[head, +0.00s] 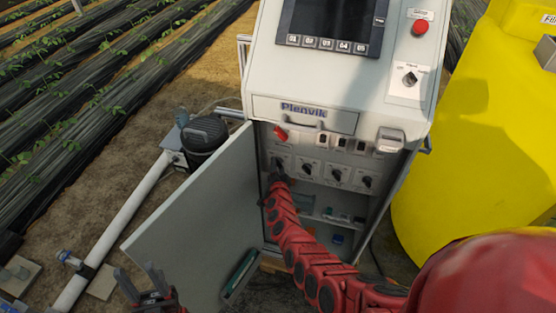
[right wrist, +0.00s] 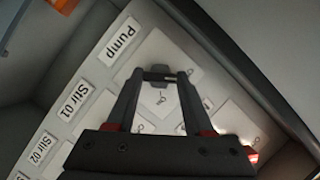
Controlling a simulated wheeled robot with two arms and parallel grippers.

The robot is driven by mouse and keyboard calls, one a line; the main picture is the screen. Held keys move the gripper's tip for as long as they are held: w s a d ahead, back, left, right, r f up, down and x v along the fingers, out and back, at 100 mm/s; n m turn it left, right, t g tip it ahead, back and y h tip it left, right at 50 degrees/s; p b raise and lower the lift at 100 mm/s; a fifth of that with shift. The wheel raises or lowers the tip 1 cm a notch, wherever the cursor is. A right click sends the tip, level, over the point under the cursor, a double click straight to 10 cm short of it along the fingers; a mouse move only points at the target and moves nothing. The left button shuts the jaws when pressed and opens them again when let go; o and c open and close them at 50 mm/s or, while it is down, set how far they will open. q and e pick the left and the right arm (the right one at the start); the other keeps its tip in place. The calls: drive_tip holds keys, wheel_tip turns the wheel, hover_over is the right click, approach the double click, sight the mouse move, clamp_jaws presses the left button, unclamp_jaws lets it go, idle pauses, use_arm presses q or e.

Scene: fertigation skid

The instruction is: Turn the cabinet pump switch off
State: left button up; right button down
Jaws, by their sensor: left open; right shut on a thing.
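The open cabinet (head: 318,205) holds a row of dark rotary switches on white plates. My right gripper (head: 277,174) reaches in at the leftmost switch and largely hides it in the head view. In the right wrist view, my right gripper (right wrist: 159,76) has its fingertips on both sides of the dark pump switch (right wrist: 158,92), shut on it, beside the "Pump" label (right wrist: 119,40). The exact angle of the knob is hard to read. My left gripper (head: 145,288) is open and empty at the bottom left, outside the cabinet door.
The cabinet door (head: 195,215) stands open to the left. Other switches (head: 336,175) sit to the right, close to my gripper; wrist-view labels read "Stir 01" (right wrist: 73,95) and "Stir 02" (right wrist: 37,148). A yellow tank (head: 460,150) stands at right, a black-topped pump (head: 204,138) at left.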

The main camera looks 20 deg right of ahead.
drive_tip(key=shift+a+r+n+g+p, duration=0.1)
drive_tip(key=shift+n+g+p, duration=0.2)
drive_tip(key=shift+n+p, duration=0.55)
drive_tip(key=shift+h, duration=0.3)
drive_tip(key=shift+c, duration=1.4)
unclamp_jaws()
drive_tip(key=shift+p, duration=0.35)
